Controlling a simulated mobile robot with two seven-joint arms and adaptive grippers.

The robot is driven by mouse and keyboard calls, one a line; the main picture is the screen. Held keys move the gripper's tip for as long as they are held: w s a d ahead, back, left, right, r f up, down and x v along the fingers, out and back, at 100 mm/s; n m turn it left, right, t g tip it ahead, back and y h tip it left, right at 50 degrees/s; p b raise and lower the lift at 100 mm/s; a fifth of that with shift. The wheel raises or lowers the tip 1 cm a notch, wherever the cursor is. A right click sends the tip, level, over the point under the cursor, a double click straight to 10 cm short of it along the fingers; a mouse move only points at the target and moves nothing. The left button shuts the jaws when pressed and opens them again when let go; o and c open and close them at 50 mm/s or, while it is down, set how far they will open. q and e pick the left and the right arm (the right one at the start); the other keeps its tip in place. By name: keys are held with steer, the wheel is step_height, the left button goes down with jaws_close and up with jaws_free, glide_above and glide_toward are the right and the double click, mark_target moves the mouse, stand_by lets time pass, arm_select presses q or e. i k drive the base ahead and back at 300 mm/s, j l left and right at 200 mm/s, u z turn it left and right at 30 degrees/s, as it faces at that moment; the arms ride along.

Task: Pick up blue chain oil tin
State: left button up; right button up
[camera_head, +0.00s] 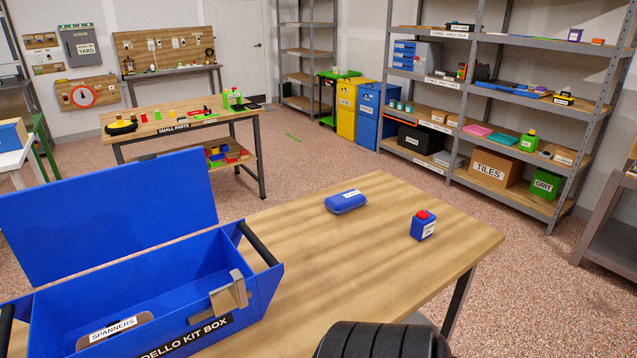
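A small blue tin with a red cap (423,228) stands upright on the wooden workbench (380,262), near its right edge. It has a white label too small to read, and nothing touches it. A rounded black ribbed part of my own body shows at the bottom edge, nearer than the tin and apart from it. Neither gripper's fingers are in view.
A blue rounded case (346,202) lies left of the tin on the bench. An open blue kit box (262,290) with a raised lid fills the bench's left side. The wood around the tin is clear. Shelves (497,122) stand behind.

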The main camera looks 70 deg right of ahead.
mark_target(423, 224)
steer(key=z, duration=2.95)
steer(key=u, duration=1.35)
steer(key=i+l+z, duration=0.1)
steer(key=l, duration=0.35)
steer(key=i+l, duration=0.1)
steer(key=l, duration=0.35)
steer(key=i+l+z, duration=0.15)
steer(key=l, duration=0.35)
